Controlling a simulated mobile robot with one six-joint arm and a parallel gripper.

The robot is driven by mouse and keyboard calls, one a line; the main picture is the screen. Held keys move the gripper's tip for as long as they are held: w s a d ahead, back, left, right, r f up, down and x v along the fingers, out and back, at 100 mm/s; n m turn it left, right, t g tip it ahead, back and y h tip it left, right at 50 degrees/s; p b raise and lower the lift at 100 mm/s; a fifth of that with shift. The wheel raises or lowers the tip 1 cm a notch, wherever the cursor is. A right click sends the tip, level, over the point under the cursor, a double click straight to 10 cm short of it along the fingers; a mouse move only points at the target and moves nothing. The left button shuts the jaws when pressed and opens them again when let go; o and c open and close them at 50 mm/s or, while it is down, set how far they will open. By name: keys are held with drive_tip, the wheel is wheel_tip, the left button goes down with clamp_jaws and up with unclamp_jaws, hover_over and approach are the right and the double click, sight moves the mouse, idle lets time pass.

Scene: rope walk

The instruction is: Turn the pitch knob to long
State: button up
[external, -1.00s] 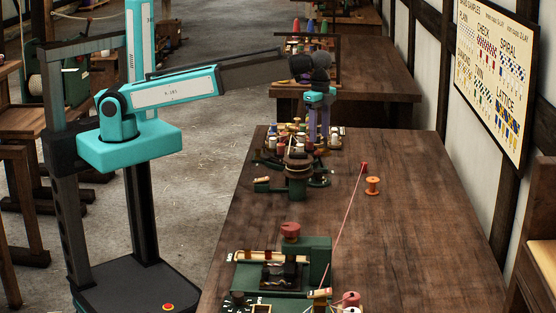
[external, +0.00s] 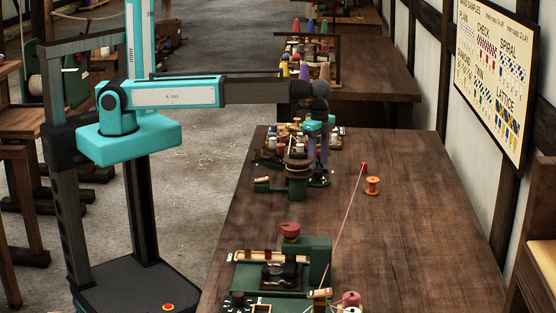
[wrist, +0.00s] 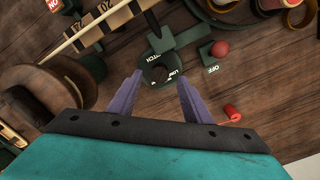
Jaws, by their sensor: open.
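In the wrist view, the pitch knob (wrist: 160,75) is a dark round knob on a green base, with partly readable white lettering around it that includes "PITCH". My gripper (wrist: 160,82) has its two purple fingers spread, one on each side of the knob in the picture. The space between the fingertips shows the knob with nothing gripped. I cannot tell whether the fingers touch it or hover above it. In the external view, my gripper (external: 317,150) points down at the far end of the bench machine, and the knob cannot be made out there.
A red ball-ended lever (wrist: 220,48) marked "OFF" stands close by. A big brown drum (wrist: 48,92) is at left, with a numbered scale (wrist: 115,18) above. A red piece (wrist: 231,112) lies right of the fingers. An orange spool (external: 372,186) stands on the bench (external: 410,240), clear on its right.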

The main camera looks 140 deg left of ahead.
sight(318, 170)
drive_tip(key=shift+f+p, duration=0.3)
drive_tip(key=shift+f, duration=1.25)
drive_tip(key=shift+c, duration=0.3)
drive_tip(key=c, duration=1)
